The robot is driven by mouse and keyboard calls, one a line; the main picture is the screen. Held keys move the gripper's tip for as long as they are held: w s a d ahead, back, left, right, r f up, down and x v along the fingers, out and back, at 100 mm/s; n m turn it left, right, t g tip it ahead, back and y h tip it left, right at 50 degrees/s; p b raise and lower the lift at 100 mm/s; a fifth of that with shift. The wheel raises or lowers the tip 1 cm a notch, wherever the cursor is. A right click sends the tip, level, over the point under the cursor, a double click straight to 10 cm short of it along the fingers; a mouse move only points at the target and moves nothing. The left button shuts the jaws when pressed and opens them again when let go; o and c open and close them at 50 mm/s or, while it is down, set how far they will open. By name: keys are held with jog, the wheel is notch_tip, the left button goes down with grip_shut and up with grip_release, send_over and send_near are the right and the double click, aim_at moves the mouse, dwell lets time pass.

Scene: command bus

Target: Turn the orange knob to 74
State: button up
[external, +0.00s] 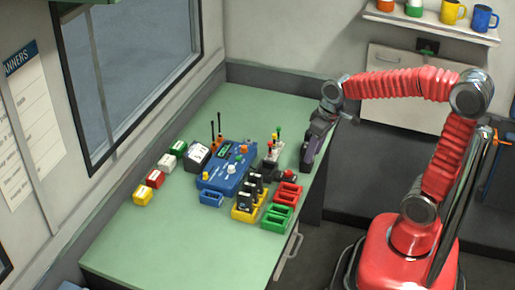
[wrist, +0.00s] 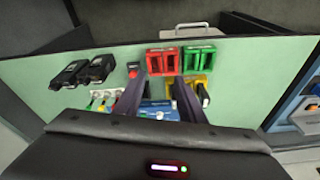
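The blue console (external: 212,182) stands on the green table, with a small display and several small controls on its top. The orange knob (external: 243,149) looks like a small orange spot near the console's back right; its setting is too small to read. My gripper (external: 307,164) hangs pointing down near the table's right edge, to the right of the console and apart from it. In the wrist view my gripper (wrist: 160,84) has its two dark fingers apart with nothing held between them. Part of the blue console (wrist: 157,109) shows between the fingers; the orange knob is not distinguishable there.
Yellow (external: 240,214), red (external: 289,190) and green (external: 277,217) trays stand at the front right, with black radios in the yellow one. Small levers (external: 277,136) stand between console and gripper. Several coloured boxes (external: 155,179) line the left. The table's front left is clear.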

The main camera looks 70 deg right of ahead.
aim_at(245, 146)
jog(key=w+d+f+n, duration=0.1)
jog(key=w+d+f, duration=0.1)
jog(key=w+d, duration=0.4)
jog(key=w+d+f+n+y, duration=0.1)
jog(key=w+d+f+n, duration=0.1)
jog(key=w+d, duration=0.4)
jog(key=w+d+f+n+y, duration=0.1)
jog(key=w+d+f, duration=0.2)
jog(key=w+d, duration=0.3)
jog(key=shift+w+f+g, duration=0.2)
jog(key=shift+w+g, duration=0.1)
jog(key=shift+w, duration=0.7)
jog(key=w+d+r+n+t+y, duration=0.1)
jog(key=w+r+n, duration=0.3)
jog(key=n, duration=0.3)
jog(key=shift+w+d+r+n, duration=0.15)
jog(key=shift+w+r+n, duration=0.15)
jog(key=shift+w, duration=0.45)
jog(key=shift+f, duration=0.15)
jog(key=x, duration=1.3)
jog(key=shift+w+a+f, duration=0.2)
jog(key=shift+a+f, duration=0.05)
grip_shut()
